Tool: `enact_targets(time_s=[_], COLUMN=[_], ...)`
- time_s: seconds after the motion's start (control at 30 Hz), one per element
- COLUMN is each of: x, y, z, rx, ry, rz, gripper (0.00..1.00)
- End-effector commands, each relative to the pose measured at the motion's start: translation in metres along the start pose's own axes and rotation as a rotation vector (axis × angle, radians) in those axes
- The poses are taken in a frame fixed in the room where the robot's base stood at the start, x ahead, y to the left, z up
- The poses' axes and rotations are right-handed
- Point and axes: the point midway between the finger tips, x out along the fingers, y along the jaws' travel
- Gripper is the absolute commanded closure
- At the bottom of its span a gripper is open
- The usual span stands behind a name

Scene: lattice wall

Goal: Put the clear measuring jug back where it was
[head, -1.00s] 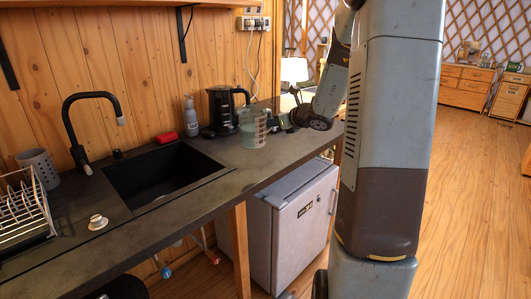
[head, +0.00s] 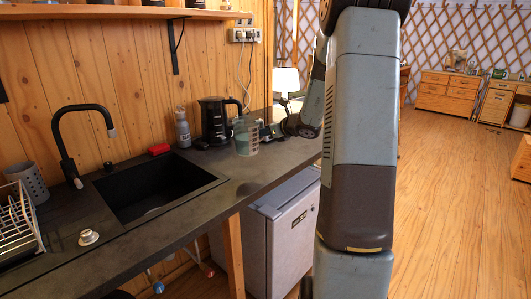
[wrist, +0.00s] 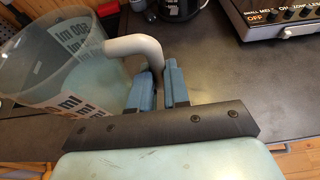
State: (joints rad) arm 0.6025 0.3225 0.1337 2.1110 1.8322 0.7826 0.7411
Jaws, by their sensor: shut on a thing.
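The clear measuring jug (head: 241,143) is upright by the right part of the dark counter, in front and to the right of the black kettle. In the wrist view the jug (wrist: 50,62) fills the left side, with its printed ml scale and pale curved handle (wrist: 128,44). My gripper (wrist: 162,88) is shut on the handle, which runs between its blue fingers. In the head view my gripper (head: 268,132) reaches the jug from the right and is small and dark. I cannot tell whether the jug's base touches the counter.
The black kettle (head: 213,121) and a grey bottle (head: 182,129) stand behind the jug. A black sink (head: 155,188), tap and dish rack lie to the left. An appliance (wrist: 290,20) with labelled controls is at upper right in the wrist view.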

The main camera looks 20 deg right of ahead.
Motion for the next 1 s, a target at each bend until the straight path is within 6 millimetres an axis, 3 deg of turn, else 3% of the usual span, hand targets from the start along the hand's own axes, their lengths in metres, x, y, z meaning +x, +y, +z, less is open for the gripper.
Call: enact_targets(time_s=[0.27, 0.5, 1.0], x=[0.031, 0.057, 0.081], y=[-0.045, -0.069, -0.086], z=[-0.012, -0.038, -0.066], rx=[0.001, 0.002, 0.003], ry=[-0.001, 0.0, 0.0], rz=[-0.001, 0.0, 0.003], gripper=[1.0, 1.0, 1.0])
